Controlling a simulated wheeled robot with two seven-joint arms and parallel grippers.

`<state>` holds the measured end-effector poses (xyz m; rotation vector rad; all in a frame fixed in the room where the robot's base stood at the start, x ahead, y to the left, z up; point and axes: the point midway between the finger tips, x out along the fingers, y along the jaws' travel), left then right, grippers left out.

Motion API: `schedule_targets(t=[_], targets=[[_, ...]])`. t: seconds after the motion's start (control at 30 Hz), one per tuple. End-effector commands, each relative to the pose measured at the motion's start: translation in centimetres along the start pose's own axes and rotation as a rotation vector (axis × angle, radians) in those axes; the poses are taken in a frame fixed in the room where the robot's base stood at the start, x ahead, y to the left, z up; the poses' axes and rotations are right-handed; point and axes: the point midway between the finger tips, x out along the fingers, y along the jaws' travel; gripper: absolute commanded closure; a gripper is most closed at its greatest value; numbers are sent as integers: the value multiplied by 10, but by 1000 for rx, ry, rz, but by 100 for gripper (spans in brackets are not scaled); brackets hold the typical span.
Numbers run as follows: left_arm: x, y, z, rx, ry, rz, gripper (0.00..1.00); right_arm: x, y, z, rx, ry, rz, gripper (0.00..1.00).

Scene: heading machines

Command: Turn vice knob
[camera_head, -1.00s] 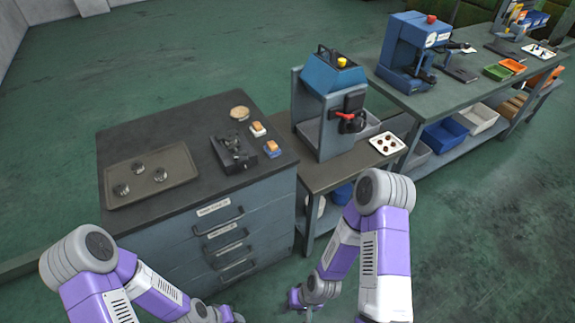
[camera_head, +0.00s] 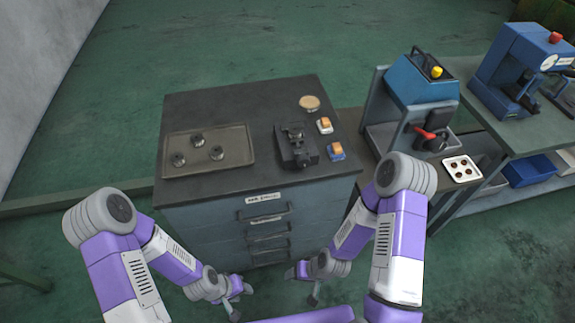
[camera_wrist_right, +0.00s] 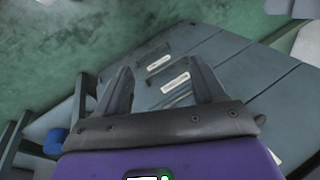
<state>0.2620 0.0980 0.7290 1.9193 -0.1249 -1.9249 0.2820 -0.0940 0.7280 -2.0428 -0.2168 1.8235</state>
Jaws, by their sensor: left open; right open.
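A dark vice (camera_head: 295,147) stands on the right part of the dark worktop of a grey drawer cabinet (camera_head: 205,225) in the head view. My left gripper (camera_head: 240,302) is low in front of the cabinet, below the worktop, empty and away from the vice. My right gripper (camera_head: 302,287) is also low in front of the drawers, to the right of the left one. In the right wrist view its two fingers (camera_wrist_right: 160,90) are apart with nothing between them, facing the drawer fronts.
A tray (camera_head: 240,130) with 3 round metal parts lies left of the vice. A round tan disc (camera_head: 310,103) and two orange-topped blocks (camera_head: 325,125) lie near the vice. A blue machine with a red handle (camera_head: 422,80) stands to the right. Open floor lies left.

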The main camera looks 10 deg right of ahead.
Motion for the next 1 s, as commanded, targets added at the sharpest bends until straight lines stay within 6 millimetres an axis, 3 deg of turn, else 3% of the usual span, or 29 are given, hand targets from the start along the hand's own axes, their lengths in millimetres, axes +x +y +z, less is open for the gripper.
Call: schedule_targets(t=[0.17, 0.3, 0.4, 0.6, 0.77, 1.0], targets=[[-32, 13, 1, 2, 1, 1, 57, -32, -28, -66, -200, 345, -104, 31], [-54, 21, 2, 2, 1, 1, 57, -82, -51, -128, -342, 719, -138, 31], [-67, 26, 3, 2, 1, 1, 57, -127, -58, -163, -394, 971, -116, 31], [-82, 31, 3, 2, 1, 1, 57, -196, -54, -197, -410, 1312, -25, 31], [-84, 32, 4, 1, 1, 1, 57, -215, -50, -207, -406, 1405, 12, 31], [-87, 33, 4, 1, 1, 1, 57, -210, -58, -240, -408, 1410, 14, 31]])
